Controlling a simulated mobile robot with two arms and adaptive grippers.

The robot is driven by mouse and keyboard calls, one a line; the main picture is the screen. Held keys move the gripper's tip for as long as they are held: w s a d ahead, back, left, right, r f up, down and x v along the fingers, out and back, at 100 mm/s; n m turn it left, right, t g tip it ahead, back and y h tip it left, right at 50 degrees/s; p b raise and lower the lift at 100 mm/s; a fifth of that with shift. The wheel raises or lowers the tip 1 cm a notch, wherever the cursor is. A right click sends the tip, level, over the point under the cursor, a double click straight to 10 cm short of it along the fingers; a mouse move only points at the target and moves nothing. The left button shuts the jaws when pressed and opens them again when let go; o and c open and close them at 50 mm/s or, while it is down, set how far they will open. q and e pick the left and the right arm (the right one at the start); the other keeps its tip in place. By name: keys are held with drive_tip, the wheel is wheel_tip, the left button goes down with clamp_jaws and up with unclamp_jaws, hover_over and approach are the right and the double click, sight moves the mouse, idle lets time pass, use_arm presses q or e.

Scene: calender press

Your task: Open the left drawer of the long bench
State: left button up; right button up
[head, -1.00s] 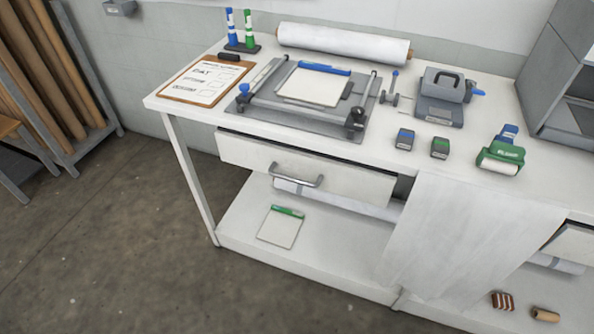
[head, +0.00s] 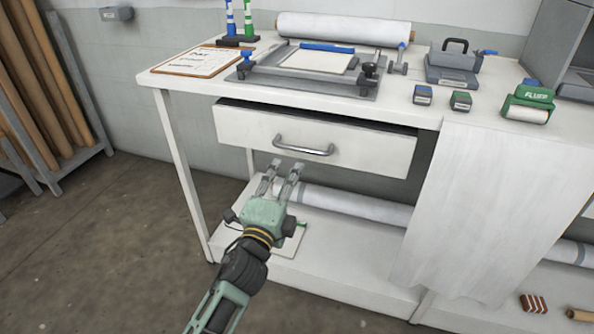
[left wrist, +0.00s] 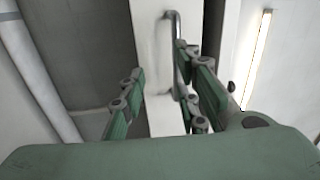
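The left drawer (head: 250,128) of the long bench has a white front with a metal bar handle (head: 305,148). A dark gap shows along the top of its front. My left gripper (head: 283,168) is open and empty, just in front of and below the handle's left part. In the left wrist view the handle (left wrist: 177,50) appears in the span between the spread fingers (left wrist: 158,72), close to the right-hand finger. I see no clear contact. My right gripper is not in view.
The bench top (head: 400,115) above holds a press frame (head: 310,75), a clipboard (head: 195,61) and small inkers. A white cloth (head: 475,200) hangs right of the drawer. A lower shelf (head: 350,265) carries a long roll (head: 350,205). Floor at left is open.

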sight(299, 149)
use_arm(q)
drive_tip(key=shift+m+t, duration=0.3)
drive_tip(key=w+d+r, duration=0.1)
drive_tip(key=w, duration=0.1)
drive_tip(key=w+d+r, duration=0.1)
drive_tip(key=w, duration=0.1)
drive_tip(key=w+d+r+b, duration=0.1)
drive_tip(key=w, duration=0.2)
drive_tip(key=shift+r, duration=0.25)
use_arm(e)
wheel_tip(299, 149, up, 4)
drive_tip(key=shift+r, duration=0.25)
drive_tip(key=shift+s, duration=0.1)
use_arm(q)
clamp_jaws()
